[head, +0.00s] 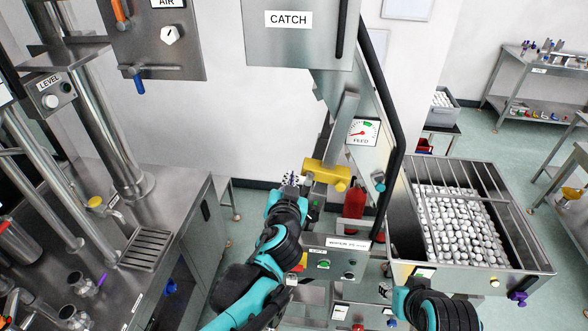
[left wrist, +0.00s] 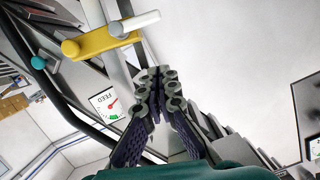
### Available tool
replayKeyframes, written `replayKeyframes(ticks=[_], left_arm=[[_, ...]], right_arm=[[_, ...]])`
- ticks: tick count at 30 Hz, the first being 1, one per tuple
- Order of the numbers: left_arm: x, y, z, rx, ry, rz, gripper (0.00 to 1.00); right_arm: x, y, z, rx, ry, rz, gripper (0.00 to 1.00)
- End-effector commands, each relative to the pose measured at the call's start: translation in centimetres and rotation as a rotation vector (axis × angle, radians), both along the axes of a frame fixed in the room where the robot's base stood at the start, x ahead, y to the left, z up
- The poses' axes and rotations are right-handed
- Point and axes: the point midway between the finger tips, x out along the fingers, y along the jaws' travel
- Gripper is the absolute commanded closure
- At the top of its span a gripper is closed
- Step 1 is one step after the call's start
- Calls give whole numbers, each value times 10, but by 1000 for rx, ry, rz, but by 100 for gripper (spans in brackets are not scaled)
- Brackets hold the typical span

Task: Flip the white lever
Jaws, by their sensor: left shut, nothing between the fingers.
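In the left wrist view a short white cylindrical handle (left wrist: 135,24) juts out beside a yellow bar (left wrist: 90,42) on the metal machine; I take it for the white lever. In the head view the yellow bar (head: 328,174) sits on a sloping chute, and the white handle is hard to make out there. My left gripper (head: 291,181) is just left of and a little below the yellow bar. In the left wrist view its fingers (left wrist: 157,76) are shut with nothing between them, apart from the white handle. My right gripper is not in view; only part of that arm shows.
A FEED gauge (head: 363,132) and a black frame edge stand right of the yellow bar. A bin of white caps (head: 537,240) is at the right. A steel counter (head: 190,185) is at the left. A CATCH box (head: 298,45) hangs above.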

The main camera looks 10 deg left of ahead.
Motion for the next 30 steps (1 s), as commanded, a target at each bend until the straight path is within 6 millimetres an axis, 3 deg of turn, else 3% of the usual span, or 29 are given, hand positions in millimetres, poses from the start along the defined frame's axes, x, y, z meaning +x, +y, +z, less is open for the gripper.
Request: replayKeyframes(ticks=[7,24,27,30], left_arm=[[-23,-1,6,0,0,-1,100],[-25,0,4,0,3,2,100],[-31,14,-13,-5,34,31,100],[-48,44,-55,-21,118,93,100]], right_arm=[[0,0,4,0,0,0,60],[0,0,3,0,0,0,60],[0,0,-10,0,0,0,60],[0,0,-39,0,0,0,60]])
